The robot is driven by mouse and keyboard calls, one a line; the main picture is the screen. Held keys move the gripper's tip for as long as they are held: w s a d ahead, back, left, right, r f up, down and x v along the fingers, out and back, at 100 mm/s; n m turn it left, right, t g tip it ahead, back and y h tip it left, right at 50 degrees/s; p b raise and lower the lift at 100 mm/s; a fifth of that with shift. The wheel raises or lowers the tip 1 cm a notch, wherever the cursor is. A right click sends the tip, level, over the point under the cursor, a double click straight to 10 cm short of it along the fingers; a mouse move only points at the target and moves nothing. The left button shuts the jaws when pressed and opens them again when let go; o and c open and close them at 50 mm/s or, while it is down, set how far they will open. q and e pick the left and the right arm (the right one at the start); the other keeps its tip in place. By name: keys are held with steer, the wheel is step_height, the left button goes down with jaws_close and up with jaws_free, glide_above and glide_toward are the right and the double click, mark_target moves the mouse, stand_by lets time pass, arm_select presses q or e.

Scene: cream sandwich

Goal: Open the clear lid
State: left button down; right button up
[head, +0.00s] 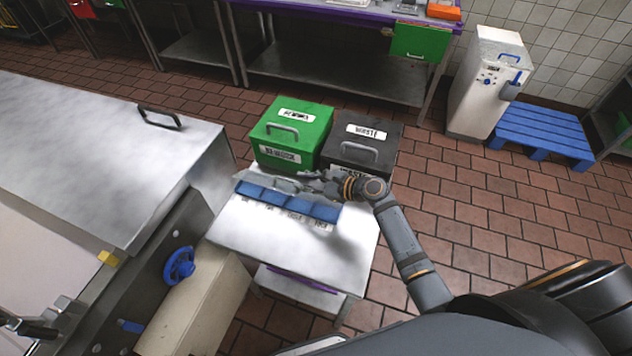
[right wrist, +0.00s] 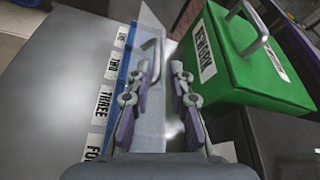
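A blue container (head: 288,203) with several labelled compartments stands on a steel table. The clear lid (head: 268,182) shows as a pale greyish panel along its back side; in the right wrist view the lid (right wrist: 147,30) has a grey bar handle (right wrist: 156,58). I cannot tell the lid's exact angle. My right gripper (head: 312,180) is over the back right part of the container.
A green bin (head: 292,135) and a black bin (head: 372,140), both with handles on top, stand close behind the container. The steel table's (head: 245,245) front part is bare. A large steel-topped machine (head: 95,165) is at the left, with a blue handwheel (head: 179,266).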

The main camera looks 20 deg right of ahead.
steer(key=v, duration=0.5)
steer(key=shift+s+d+r, duration=0.2)
steer(key=shift+s+d, duration=0.05)
steer(key=shift+d, duration=0.05)
